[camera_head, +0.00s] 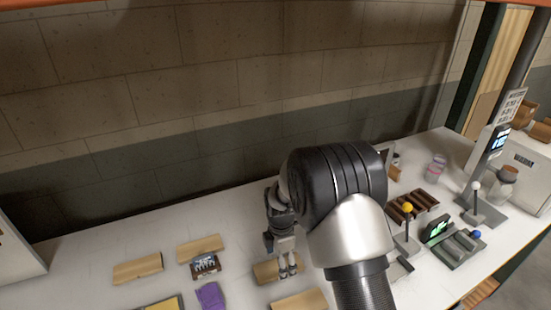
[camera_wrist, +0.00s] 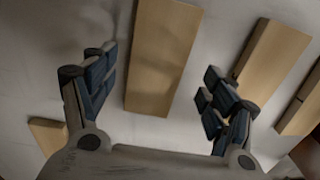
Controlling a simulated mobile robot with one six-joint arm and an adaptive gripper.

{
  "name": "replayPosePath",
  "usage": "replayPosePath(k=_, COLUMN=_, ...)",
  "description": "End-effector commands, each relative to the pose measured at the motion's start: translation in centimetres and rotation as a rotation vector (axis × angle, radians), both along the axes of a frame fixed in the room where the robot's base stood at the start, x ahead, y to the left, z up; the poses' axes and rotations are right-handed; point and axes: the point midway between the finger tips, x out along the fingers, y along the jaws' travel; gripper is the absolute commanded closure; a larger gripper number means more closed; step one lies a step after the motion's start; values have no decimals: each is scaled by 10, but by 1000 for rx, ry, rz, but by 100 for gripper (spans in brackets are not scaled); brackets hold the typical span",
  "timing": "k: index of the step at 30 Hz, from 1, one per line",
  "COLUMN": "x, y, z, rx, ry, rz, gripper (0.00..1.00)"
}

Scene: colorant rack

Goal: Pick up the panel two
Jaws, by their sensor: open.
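Several plain tan wooden panels lie on the white table. No label shows on them, so I cannot tell which one is panel two. My gripper (camera_head: 288,272) is over one panel (camera_head: 264,272) in the head view and partly covers it. In the wrist view my gripper (camera_wrist: 158,70) is open, with a finger on each side of a long tan panel (camera_wrist: 162,45). Neither finger visibly touches it; the height gap is hard to tell.
Other panels lie at the left (camera_head: 138,268), behind left (camera_head: 200,247) and in front (camera_head: 300,301). A small dark box (camera_head: 205,265) and a purple item (camera_head: 210,296) lie nearby. A yellow-knobbed stand (camera_head: 407,208) and a brown rack (camera_head: 425,200) stand right of my arm.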

Motion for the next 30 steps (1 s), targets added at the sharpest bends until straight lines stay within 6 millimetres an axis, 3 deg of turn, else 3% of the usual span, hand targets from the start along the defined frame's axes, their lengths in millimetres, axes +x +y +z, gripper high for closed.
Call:
replayPosePath(k=3, x=0, y=0, z=-19, rx=-1, ry=2, rz=0, gripper=22)
replayPosePath(k=11, x=1, y=0, z=-20, rx=0, ry=-1, rz=-1, gripper=24)
replayPosePath(k=30, x=0, y=0, z=-20, rx=0, ry=0, rz=-1, gripper=66)
